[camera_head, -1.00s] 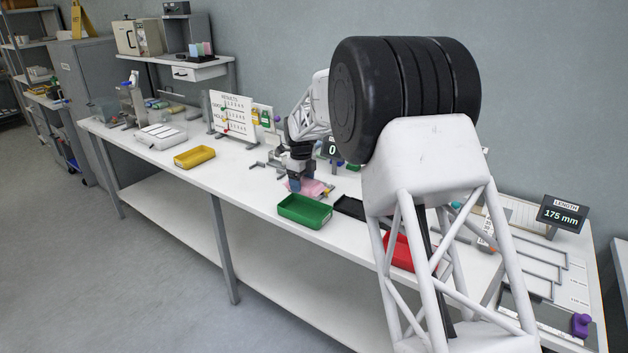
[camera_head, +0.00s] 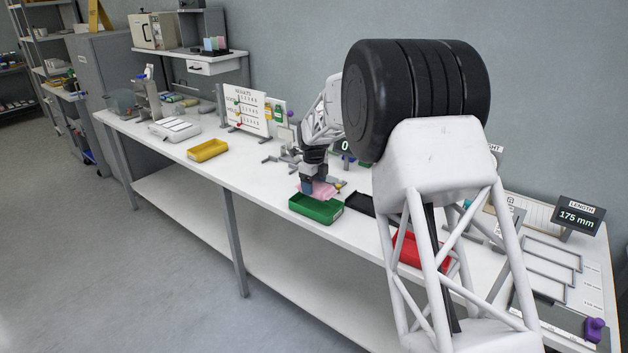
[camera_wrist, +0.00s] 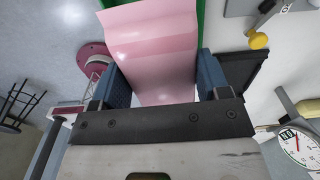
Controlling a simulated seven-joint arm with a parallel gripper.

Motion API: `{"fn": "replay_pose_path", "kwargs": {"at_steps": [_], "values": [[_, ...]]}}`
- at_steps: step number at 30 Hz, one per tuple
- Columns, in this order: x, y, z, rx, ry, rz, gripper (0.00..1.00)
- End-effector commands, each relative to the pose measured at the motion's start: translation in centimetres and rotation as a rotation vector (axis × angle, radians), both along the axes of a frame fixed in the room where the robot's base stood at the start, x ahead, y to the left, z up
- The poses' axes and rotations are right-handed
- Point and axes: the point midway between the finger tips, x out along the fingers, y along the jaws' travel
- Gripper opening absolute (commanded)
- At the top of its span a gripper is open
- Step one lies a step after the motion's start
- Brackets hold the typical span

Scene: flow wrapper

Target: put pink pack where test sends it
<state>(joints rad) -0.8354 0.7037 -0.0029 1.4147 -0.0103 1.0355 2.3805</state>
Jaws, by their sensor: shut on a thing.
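The pink pack (camera_head: 328,189) is a glossy pink sheet-like packet. In the wrist view the pack (camera_wrist: 155,50) lies between the two blue fingers of my gripper (camera_wrist: 162,85), which is shut on it. In the head view my gripper (camera_head: 316,190) points down with the pack at the back edge of the green tray (camera_head: 316,209). The tray's green wall (camera_wrist: 202,12) shows behind the pack in the wrist view. I cannot tell whether the pack touches the tray. A results board (camera_head: 243,112) with rows of numbers and coloured pegs stands at the back.
A black tray (camera_head: 360,203) and a red tray (camera_head: 408,250) lie right of the green tray, partly behind my arm. A yellow tray (camera_head: 208,150) stands left. A length display (camera_head: 579,214) reads 175 mm. A dial gauge (camera_wrist: 298,148) shows in the wrist view. Bench between yellow and green trays is clear.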

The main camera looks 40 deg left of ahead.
Motion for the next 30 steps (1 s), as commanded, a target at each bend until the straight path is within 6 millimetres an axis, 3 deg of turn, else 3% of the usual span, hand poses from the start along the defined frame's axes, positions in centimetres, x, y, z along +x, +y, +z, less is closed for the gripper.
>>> {"fn": "replay_pose_path", "kwargs": {"at_steps": [12, 26, 27, 30], "values": [[0.0, 0.0, -2.7, 0.0, 0.0, 0.0, 0.42], [0.0, 0.0, -3.1, 0.0, 0.0, 0.0, 0.42], [0.0, 0.0, -3.1, 0.0, 0.0, 0.0, 0.74], [0.0, 0.0, -3.1, 0.0, 0.0, 0.0, 0.89]]}}
